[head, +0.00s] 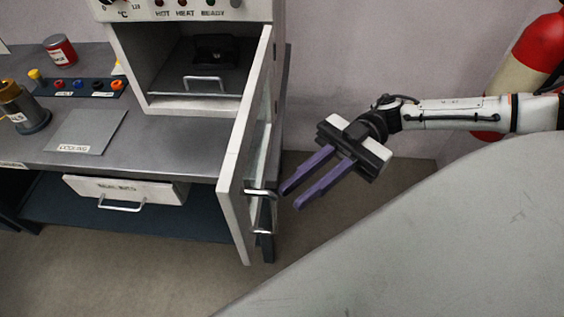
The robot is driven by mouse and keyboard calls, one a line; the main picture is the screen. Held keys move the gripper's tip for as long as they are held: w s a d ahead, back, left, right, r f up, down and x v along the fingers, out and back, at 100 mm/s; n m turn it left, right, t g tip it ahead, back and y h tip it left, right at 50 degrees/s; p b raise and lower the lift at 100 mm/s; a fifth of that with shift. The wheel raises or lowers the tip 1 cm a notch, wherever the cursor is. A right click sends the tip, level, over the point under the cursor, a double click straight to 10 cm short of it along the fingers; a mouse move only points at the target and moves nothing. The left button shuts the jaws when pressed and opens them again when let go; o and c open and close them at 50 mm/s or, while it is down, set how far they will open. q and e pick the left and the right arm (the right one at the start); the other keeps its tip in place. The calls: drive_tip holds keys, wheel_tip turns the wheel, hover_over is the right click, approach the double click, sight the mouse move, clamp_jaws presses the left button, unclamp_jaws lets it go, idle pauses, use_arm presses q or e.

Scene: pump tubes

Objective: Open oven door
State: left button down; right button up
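The oven (180,107) stands on the bench at the upper middle of the head view. Its door (235,160) is swung wide open towards me, with the hinge side at the oven's right edge. The door's metal handle (262,212) is on its outer face, near the free edge. My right gripper (291,197) is open and empty just right of the handle, apart from it. Its purple fingers point down and left. Inside the oven a dark tray with a metal handle (204,84) shows. My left gripper is not in view.
The bench (150,150) holds a red can (60,50), a row of coloured parts, a brown jar (22,108) and a grey cooling plate (86,131). A white drawer (126,190) sits below. A fire extinguisher (520,70) hangs at the right. The floor right of the door is clear.

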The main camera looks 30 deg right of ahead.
drive_tip(key=d, duration=0.4)
drive_tip(key=shift+w+d, duration=0.1)
drive_tip(key=shift+w, duration=0.25)
drive_tip(key=shift+s, duration=0.1)
